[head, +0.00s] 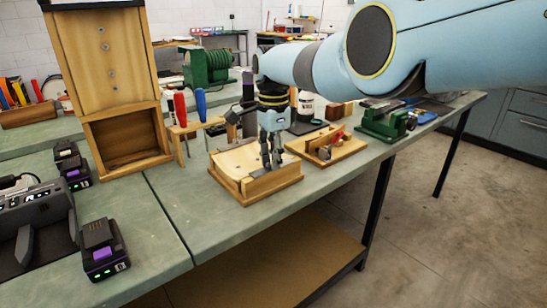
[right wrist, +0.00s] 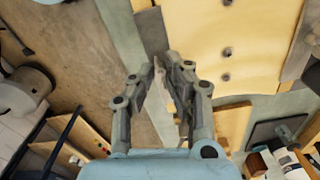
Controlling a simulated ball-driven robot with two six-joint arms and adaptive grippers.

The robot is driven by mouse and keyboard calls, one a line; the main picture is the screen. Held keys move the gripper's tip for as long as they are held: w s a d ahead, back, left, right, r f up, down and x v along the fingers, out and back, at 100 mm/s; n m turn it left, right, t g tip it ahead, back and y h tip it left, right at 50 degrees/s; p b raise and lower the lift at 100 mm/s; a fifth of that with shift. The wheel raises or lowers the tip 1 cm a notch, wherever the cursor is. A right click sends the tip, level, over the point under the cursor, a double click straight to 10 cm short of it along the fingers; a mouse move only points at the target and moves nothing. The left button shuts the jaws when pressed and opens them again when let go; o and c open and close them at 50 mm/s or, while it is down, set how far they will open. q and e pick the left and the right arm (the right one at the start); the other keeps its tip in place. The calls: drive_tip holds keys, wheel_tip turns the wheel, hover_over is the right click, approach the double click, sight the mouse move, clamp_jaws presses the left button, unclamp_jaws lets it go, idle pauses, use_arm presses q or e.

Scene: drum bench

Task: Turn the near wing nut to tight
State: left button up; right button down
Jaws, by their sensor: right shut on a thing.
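My right gripper (head: 270,164) points down at the near right part of a low wooden box with a cream top (head: 232,164). In the right wrist view its two fingers (right wrist: 161,70) have closed together beside the cream top (right wrist: 265,40), at the box's near side. They are shut on the near wing nut, which the fingertips almost wholly hide; I cannot tell its angle. Several small dark fittings (right wrist: 228,51) stand in a row on the cream top. My left gripper is in neither view.
A wooden tray with a red part (head: 340,136) stands right of the box, and a green vise (head: 385,120) beyond it. Screwdrivers stand in a wooden rack (head: 178,142) behind. A tall wooden board (head: 85,50) and battery packs (head: 102,250) are at left. The bench's front edge is close.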

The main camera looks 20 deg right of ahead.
drive_tip(key=shift+m, duration=0.6)
drive_tip(key=c, duration=1.3)
unclamp_jaws()
drive_tip(key=shift+c, duration=0.2)
wheel_tip(320, 180, up, 12)
